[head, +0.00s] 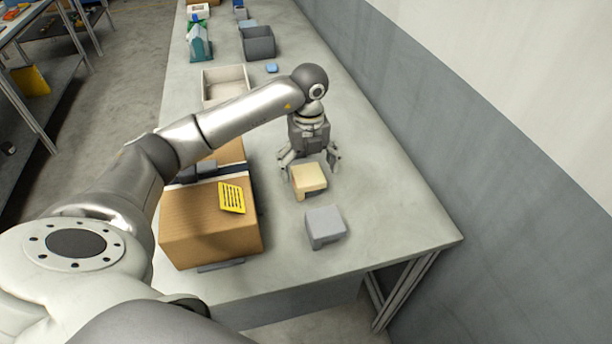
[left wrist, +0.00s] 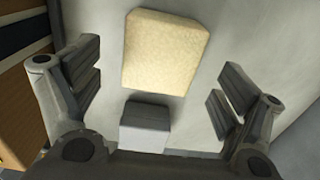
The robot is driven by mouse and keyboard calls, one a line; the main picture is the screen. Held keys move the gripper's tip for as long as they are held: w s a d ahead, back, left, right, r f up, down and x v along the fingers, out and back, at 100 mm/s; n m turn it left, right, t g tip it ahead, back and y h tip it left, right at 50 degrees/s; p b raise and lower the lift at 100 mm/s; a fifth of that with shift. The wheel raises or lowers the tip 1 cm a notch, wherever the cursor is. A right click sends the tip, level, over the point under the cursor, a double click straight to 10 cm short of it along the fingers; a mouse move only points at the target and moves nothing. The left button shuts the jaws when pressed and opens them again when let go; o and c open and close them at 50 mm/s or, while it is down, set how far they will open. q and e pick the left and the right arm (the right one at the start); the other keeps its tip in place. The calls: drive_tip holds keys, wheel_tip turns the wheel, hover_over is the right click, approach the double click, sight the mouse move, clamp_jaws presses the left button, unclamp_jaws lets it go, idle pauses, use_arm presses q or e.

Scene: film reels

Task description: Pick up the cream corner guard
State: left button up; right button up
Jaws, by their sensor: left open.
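The cream corner guard (head: 309,178) is a pale block with a bent edge, lying on the grey table in the head view. In the left wrist view the cream corner guard (left wrist: 166,50) lies between the open fingers, toward the top of the picture. My left gripper (head: 309,162) points down just behind it, its fingers spread to either side. In the left wrist view my left gripper (left wrist: 155,90) is open and empty. How far the fingertips are above the table is hard to tell. My right gripper is not in view.
A grey corner guard (head: 325,224) lies just in front of the cream one; it also shows in the left wrist view (left wrist: 146,124). A cardboard box (head: 205,225) stands to the left. Bins stand farther back. The table (head: 400,225) is clear to the right, up to the wall.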

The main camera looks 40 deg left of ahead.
sight(308, 174)
use_arm(q)
drive_tip(key=shift+w+a+f, duration=0.1)
drive_tip(key=shift+f, duration=1.45)
drive_tip(key=shift+c, duration=0.4)
drive_tip(key=c, duration=1)
